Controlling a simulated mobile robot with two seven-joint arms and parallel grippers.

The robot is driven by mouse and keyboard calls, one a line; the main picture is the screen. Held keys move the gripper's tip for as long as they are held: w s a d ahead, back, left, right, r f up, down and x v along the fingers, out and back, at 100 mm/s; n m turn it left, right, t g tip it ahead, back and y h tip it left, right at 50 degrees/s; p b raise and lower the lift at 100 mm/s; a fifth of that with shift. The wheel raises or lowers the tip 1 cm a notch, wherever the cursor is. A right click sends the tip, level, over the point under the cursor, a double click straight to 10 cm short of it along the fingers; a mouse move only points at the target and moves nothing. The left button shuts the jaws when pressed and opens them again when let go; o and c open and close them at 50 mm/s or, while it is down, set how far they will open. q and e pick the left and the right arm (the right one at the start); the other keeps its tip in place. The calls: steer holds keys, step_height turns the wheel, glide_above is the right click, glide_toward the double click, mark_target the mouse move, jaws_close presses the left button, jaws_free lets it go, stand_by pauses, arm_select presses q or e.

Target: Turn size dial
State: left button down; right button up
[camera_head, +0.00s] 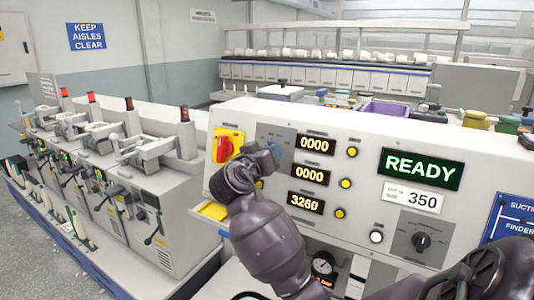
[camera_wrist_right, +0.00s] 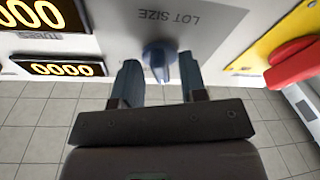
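The size dial is a small blue knob (camera_wrist_right: 160,58) under upside-down "LOT SIZE" lettering in the right wrist view. My left gripper is not in view.
A red switch on a yellow plate (camera_head: 228,146) is close beside my right wrist. Number displays (camera_head: 311,175) are on the other side. Farther right are a green READY screen (camera_head: 420,168), a 350 label (camera_head: 414,197) and a black rotary knob (camera_head: 421,241). Winding machines (camera_head: 165,215) stand left.

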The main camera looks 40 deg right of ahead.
steer(key=shift+a, duration=0.1)
steer(key=b+v, duration=0.2)
steer(key=v, duration=0.8)
steer(key=shift+s+a, duration=0.15)
steer(key=shift+a, duration=0.15)
stand_by(0.4)
